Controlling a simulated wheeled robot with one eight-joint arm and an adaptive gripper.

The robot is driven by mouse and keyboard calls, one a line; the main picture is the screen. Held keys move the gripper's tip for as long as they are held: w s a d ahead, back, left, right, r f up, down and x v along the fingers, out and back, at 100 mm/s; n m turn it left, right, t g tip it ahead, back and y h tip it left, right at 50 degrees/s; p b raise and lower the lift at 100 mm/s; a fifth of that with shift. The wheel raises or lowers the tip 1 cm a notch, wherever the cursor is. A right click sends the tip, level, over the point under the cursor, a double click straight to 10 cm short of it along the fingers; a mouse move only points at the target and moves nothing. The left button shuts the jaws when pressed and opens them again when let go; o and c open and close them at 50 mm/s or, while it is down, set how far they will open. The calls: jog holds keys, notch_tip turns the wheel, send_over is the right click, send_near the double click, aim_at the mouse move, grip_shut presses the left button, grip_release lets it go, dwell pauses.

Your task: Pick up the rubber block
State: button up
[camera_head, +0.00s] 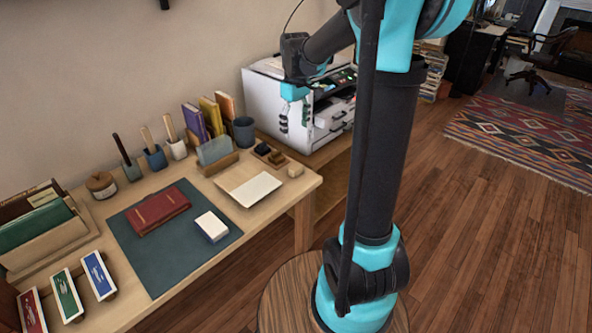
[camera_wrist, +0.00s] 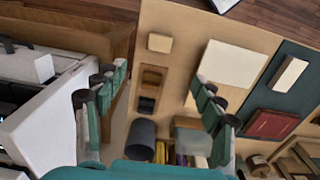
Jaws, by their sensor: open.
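A small tan block (camera_head: 295,170), which looks like the rubber block, sits near the right end of the desk; the wrist view shows it too (camera_wrist: 159,42). My gripper (camera_head: 294,118) hangs above the desk's far right part, in front of the white printer. In the wrist view its fingers (camera_wrist: 160,85) are spread wide with nothing between them, and the tan block lies beyond their tips.
A small wooden tray (camera_head: 269,155) with dark pieces sits beside the tan block. A cream pad (camera_head: 248,189), a red book (camera_head: 158,208) and a dark cup (camera_head: 244,132) are nearby. The white printer (camera_head: 262,103) stands close to my gripper. Open floor lies right of the desk.

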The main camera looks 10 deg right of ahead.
aim_at(296, 166)
notch_tip(296, 166, down, 17)
jog(key=shift+d+f, duration=0.1)
dwell(0.7)
jog(key=shift+c, duration=0.3)
jog(key=c, duration=1)
